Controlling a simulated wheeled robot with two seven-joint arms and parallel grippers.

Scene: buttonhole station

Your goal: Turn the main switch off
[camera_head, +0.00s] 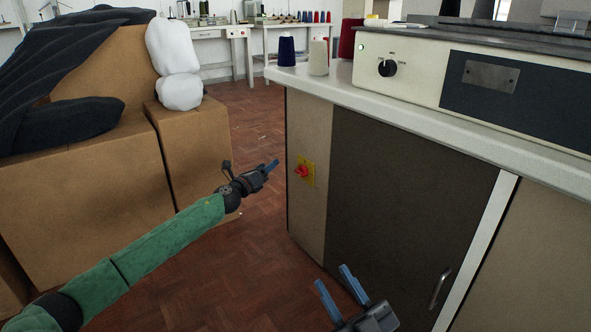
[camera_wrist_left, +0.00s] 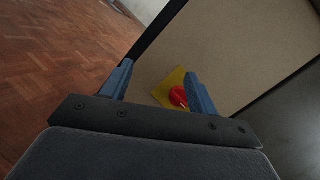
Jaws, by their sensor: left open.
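The main switch is a red knob (camera_head: 301,171) on a yellow plate (camera_head: 309,178), set on the beige side panel of the cabinet. In the left wrist view the red knob (camera_wrist_left: 179,96) and yellow plate (camera_wrist_left: 168,88) show between the fingers, close to the right one. My left gripper (camera_head: 271,167) is open and empty, a little left of the switch and apart from it in the head view. My right gripper (camera_head: 333,287) shows at the bottom of the head view, its two blue fingers spread apart with nothing between them.
The cabinet (camera_head: 395,190) has a dark door with a metal handle (camera_head: 440,288). On its white top stand thread cones (camera_head: 318,57) and a machine with a black dial (camera_head: 387,68). Cardboard boxes (camera_head: 85,185) stand at the left. The parquet floor (camera_head: 262,125) between is clear.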

